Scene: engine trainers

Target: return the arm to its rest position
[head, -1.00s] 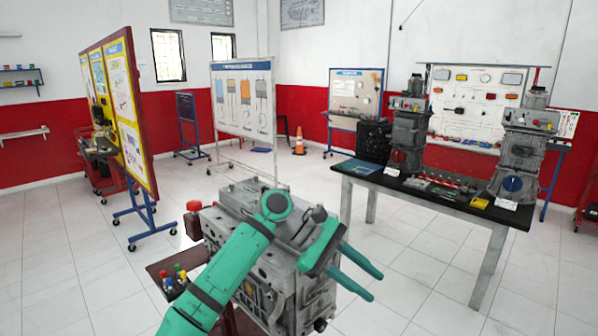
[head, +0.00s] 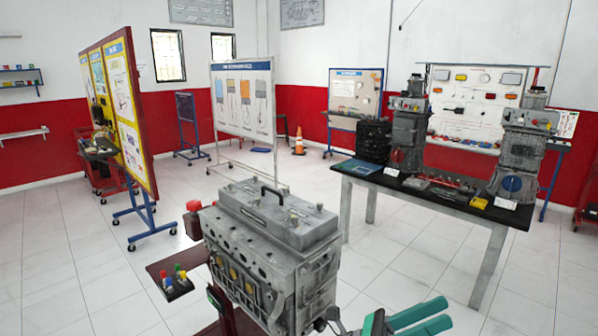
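My gripper (head: 446,311) is at the bottom edge of the head view, right of centre. Its two green fingers point right and stand apart, with nothing between them. It is to the right of the grey engine block (head: 262,255) and in front of it in the picture, apart from it as far as I can see. Most of my arm is below the frame; only a small piece shows beside the gripper. The engine's top cover with its black handle (head: 267,192) is in full view.
A dark red stand (head: 168,265) holds small coloured-cap bottles (head: 177,281) left of the engine. A red container (head: 193,220) is beside the engine. A black-topped table (head: 440,188) with machine parts stands at the right. White floor (head: 390,250) is clear between table and engine.

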